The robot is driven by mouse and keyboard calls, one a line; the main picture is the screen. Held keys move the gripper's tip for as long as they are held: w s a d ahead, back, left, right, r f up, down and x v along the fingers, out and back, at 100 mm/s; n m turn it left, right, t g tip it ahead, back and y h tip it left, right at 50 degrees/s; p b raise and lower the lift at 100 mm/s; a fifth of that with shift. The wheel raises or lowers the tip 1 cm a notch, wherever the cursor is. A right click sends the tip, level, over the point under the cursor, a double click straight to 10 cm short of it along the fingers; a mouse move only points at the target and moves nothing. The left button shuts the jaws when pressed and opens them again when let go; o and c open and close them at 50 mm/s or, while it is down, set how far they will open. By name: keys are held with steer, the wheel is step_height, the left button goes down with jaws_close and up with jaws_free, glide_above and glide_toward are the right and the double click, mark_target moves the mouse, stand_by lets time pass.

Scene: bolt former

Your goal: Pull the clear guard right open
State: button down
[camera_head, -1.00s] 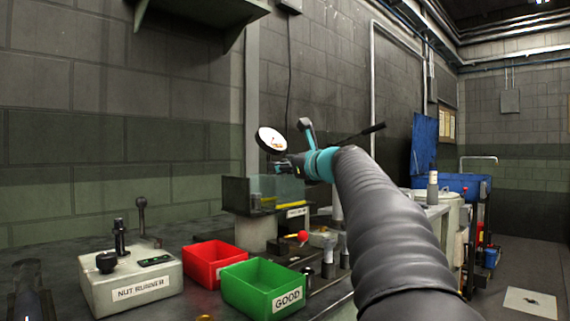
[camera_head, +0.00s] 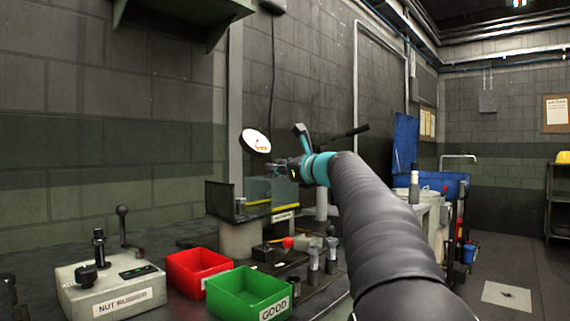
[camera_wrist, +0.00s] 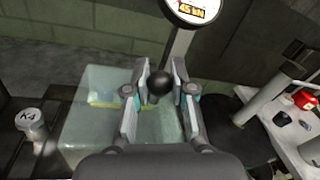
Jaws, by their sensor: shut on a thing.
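The clear guard (camera_head: 284,190) is a see-through, greenish panel with a yellow stripe on the machine at the bench. It also shows in the wrist view (camera_wrist: 98,118), below and left of the fingers. My gripper (camera_wrist: 160,88) is shut on the black ball knob (camera_wrist: 160,81), which sits between both fingertips. In the head view my gripper (camera_head: 284,167) is just above the guard's upper edge. The join between knob and guard is hidden. A dark side plate (camera_head: 222,199) stands left of the guard.
A round gauge (camera_head: 256,141) stands close behind my gripper; it reads about 45 kN in the wrist view (camera_wrist: 194,10). A red bin (camera_head: 197,270), a green bin (camera_head: 245,294) and the nut runner box (camera_head: 110,288) are in front. A red knob (camera_head: 288,243) is below the guard.

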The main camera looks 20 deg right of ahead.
steer(key=c, duration=1)
jaws_free()
steer(key=shift+w+d, duration=0.1)
steer(key=shift+d, duration=0.2)
steer(key=shift+o, duration=0.2)
steer(key=shift+a, duration=0.1)
steer(key=v, duration=1.2)
